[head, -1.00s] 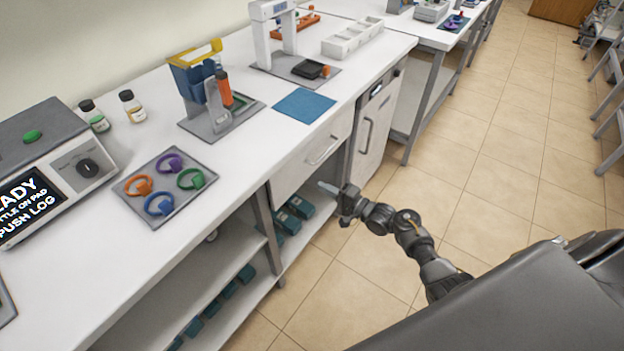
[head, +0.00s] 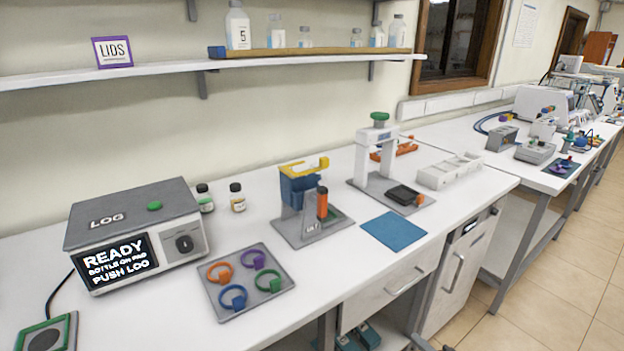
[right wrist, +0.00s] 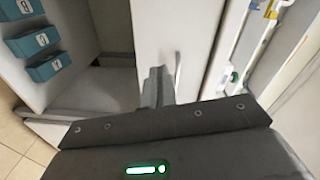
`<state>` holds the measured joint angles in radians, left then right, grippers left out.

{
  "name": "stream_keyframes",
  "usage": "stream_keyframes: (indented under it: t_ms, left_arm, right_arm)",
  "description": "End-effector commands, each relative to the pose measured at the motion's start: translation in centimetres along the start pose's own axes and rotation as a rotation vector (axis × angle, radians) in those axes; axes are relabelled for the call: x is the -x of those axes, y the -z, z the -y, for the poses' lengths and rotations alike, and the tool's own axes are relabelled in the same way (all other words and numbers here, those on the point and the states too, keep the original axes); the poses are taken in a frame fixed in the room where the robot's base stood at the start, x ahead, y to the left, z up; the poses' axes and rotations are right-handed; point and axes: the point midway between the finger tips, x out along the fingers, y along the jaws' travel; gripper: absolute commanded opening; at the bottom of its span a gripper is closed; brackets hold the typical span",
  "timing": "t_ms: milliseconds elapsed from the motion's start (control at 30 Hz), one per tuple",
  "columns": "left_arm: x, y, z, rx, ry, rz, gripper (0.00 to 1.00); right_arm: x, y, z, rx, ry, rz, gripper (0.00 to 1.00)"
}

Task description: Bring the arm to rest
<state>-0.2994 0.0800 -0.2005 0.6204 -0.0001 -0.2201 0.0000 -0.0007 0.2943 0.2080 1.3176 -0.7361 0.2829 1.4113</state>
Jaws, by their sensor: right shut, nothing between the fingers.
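My right gripper (right wrist: 158,78) shows in the right wrist view with its fingers together and nothing held. It is low in front of the white bench, near a pale cabinet panel (right wrist: 160,32) and the open shelf, touching nothing that I can see. My left gripper is not in view.
The bench (head: 335,262) carries the LOG box (head: 135,232), a tray of coloured rings (head: 232,312), a blue mat (head: 394,231) and two small bottles. Teal boxes (right wrist: 40,45) sit on the shelf beside my right gripper. Free floor (head: 590,270) lies to the right.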

Motion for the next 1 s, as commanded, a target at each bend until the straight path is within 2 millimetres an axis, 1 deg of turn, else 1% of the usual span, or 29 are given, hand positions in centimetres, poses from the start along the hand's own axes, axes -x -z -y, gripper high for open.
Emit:
stream_keyframes:
  t_ms: [67,133,167,200,267,300,367,400,467,500,567,600,633,667,700,767,800,900,1000]
  left_arm:
    - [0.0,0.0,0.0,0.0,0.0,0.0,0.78]
    - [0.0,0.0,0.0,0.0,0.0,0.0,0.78]
    - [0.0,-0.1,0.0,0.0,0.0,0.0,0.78]
    - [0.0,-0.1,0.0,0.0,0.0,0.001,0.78]
    - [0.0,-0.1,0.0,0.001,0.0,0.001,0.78]
    - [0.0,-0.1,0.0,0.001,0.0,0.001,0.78]
    - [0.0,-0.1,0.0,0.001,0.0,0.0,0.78]
    - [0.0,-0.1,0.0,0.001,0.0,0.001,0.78]
    - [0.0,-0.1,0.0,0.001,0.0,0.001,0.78]
    - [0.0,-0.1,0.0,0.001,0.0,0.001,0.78]
    - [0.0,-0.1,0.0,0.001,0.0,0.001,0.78]
    - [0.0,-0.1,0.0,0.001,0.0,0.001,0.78]
    - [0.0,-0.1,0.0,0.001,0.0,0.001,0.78]
    - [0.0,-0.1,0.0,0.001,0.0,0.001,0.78]
    - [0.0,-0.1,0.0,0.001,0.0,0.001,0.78]
    - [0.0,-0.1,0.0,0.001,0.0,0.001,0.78]
    - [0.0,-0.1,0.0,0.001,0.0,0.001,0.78]
    - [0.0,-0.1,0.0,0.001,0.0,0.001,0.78]
    - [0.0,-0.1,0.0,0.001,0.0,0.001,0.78]
  right_arm:
    - [0.5,0.5,-3.5,0.181,-0.112,-0.031,0.0]
    - [1.5,-0.4,-8.5,0.366,-0.264,-0.026,0.0]
    - [2.3,-1.3,-10.9,0.439,-0.337,-0.007,0.0]
    - [3.4,-2.6,-13.7,0.52,-0.423,0.025,0.0]
    - [5.5,-4.8,-17.7,0.626,-0.541,0.092,0.0]
    - [7.1,-6.5,-20.1,0.683,-0.613,0.144,0.0]
    - [9.8,-9.1,-23.3,0.759,-0.709,0.233,0.0]
    - [11.7,-11.0,-25.2,0.804,-0.768,0.299,0.0]
    - [14.8,-13.9,-27.8,0.858,-0.846,0.403,0.0]
    - [16.9,-15.9,-29.3,0.89,-0.892,0.476,0.0]
    - [20.4,-19.0,-31.2,0.926,-0.954,0.586,0.0]
    - [22.6,-21.0,-32.2,0.941,-0.989,0.656,0.0]
    - [24.3,-22.4,-32.8,0.952,-1.012,0.708,0.0]
    - [26.0,-23.9,-33.3,0.955,-1.032,0.755,0.0]
    - [28.0,-25.8,-33.8,0.958,-1.055,0.814,0.0]
    - [30.8,-28.3,-34.2,0.947,-1.086,0.881,0.0]
    - [32.4,-29.9,-34.4,0.932,-1.101,0.914,0.0]
    - [35.2,-33.2,-34.3,0.906,-1.111,0.975,0.0]
    - [36.5,-35.3,-33.9,0.888,-1.103,1.006,0.0]
